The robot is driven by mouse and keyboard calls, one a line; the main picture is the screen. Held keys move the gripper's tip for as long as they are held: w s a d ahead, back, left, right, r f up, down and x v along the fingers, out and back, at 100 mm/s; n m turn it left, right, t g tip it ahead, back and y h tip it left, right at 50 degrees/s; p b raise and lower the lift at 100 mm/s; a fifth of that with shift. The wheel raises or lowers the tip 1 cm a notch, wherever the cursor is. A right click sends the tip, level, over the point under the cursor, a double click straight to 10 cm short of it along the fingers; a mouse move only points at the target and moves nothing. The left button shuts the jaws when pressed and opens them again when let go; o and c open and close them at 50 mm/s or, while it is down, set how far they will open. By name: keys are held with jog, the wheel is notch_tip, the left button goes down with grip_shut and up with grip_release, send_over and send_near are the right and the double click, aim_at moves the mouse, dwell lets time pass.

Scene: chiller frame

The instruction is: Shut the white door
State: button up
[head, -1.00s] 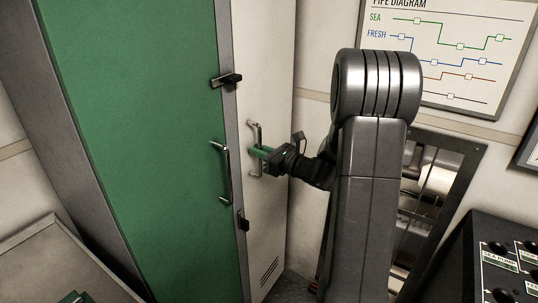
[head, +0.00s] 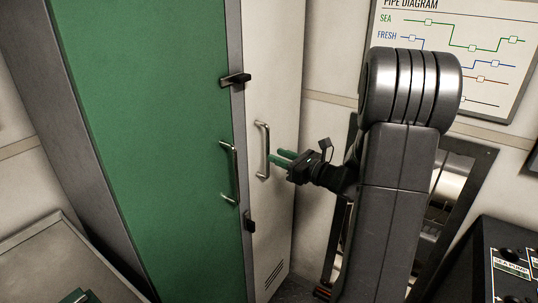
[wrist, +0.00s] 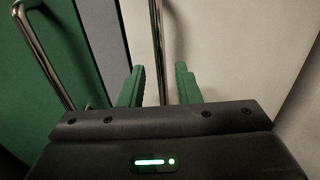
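The white door (head: 277,90) is a tall narrow panel to the right of the green door, with a vent near its bottom. Its edge lies along the grey frame, and I see no clear gap there in the head view. Its upright metal handle (head: 262,150) is at mid height. My gripper (head: 274,155) is open and empty, its green fingers pointing at the handle from the right, a little apart from it. In the wrist view the handle bar (wrist: 157,40) shows beyond and between the two spread fingers (wrist: 160,67).
The green door (head: 150,130) with its own handle (head: 229,172) is on the left. Black latches (head: 235,80) sit on the grey frame (head: 237,40). A control panel (head: 510,260) stands at lower right. A grey surface (head: 60,265) is at lower left.

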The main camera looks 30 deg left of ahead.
jog(key=s+d, duration=0.1)
jog(key=d, duration=0.7)
jog(key=shift+s+b, duration=0.15)
jog(key=shift+b, duration=0.25)
jog(key=a, duration=0.4)
jog(key=w+a+p, duration=0.1)
jog(key=a, duration=0.4)
jog(key=w+a+p, duration=0.1)
jog(key=a, duration=0.3)
jog(key=shift+w+a, duration=0.1)
jog(key=shift+a, duration=0.15)
jog(key=shift+d, duration=0.3)
jog(key=shift+f, duration=0.1)
